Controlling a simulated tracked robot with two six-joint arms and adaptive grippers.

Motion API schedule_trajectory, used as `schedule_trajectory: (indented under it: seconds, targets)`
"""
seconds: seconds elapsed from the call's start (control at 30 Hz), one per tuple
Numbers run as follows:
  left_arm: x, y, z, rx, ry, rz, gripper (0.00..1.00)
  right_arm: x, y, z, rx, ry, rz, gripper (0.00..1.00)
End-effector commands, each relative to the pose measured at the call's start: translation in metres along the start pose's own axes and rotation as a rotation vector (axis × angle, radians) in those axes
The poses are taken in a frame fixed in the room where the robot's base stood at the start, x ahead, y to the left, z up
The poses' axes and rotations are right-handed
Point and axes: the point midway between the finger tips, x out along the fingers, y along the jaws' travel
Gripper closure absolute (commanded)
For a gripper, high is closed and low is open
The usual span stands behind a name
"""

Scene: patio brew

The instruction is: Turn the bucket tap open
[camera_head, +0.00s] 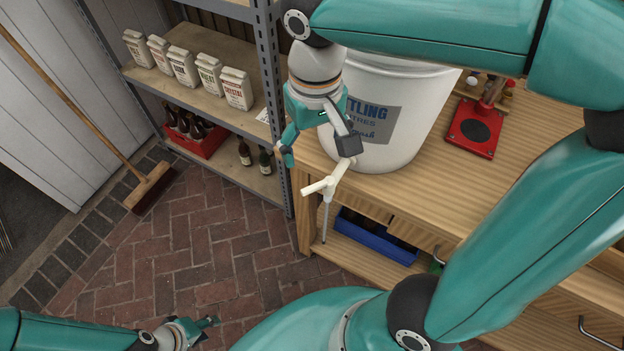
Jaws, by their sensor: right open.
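The white bucket (400,105) with a grey label stands on the wooden bench. Its cream tap (325,186) sticks out low at the bucket's front, past the bench edge, with a thin tube hanging down. My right gripper (317,152) is just above the tap, fingers apart and nothing between them. Its dark fingertip is close to the tap's neck; I cannot tell whether they touch. Part of the bucket is hidden by my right arm. My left gripper (203,329) is low at the bottom left, over the brick floor, away from the tap; its opening is unclear.
A red capping device (473,130) stands on the bench (425,185), right of the bucket. A blue crate (375,238) sits on the lower shelf. Left are a shelf rack with paper bags (183,67), a red bottle crate (195,138) and a broom (150,185).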

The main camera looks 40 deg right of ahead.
Motion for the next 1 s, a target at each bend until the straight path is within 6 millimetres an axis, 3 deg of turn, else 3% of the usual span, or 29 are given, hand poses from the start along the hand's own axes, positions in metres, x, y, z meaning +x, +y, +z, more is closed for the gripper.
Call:
schedule_trajectory:
  seconds: [0.3, 0.5, 0.7, 1.0]
  targets:
    - [0.004, -0.002, 0.000, 0.000, 0.001, 0.000, 0.60, 0.072, 0.002, 0.002, 0.006, -0.006, 0.001, 0.17]
    - [0.006, -0.002, 0.000, 0.000, 0.001, 0.000, 0.60, 0.102, 0.003, 0.002, 0.008, -0.004, 0.001, 0.17]
    - [0.006, -0.002, 0.000, 0.000, 0.001, 0.000, 0.60, 0.116, 0.002, 0.001, 0.006, 0.000, -0.001, 0.17]
    - [0.006, -0.002, 0.000, 0.000, 0.001, 0.000, 0.60, 0.117, 0.003, 0.001, 0.007, 0.000, -0.001, 0.17]
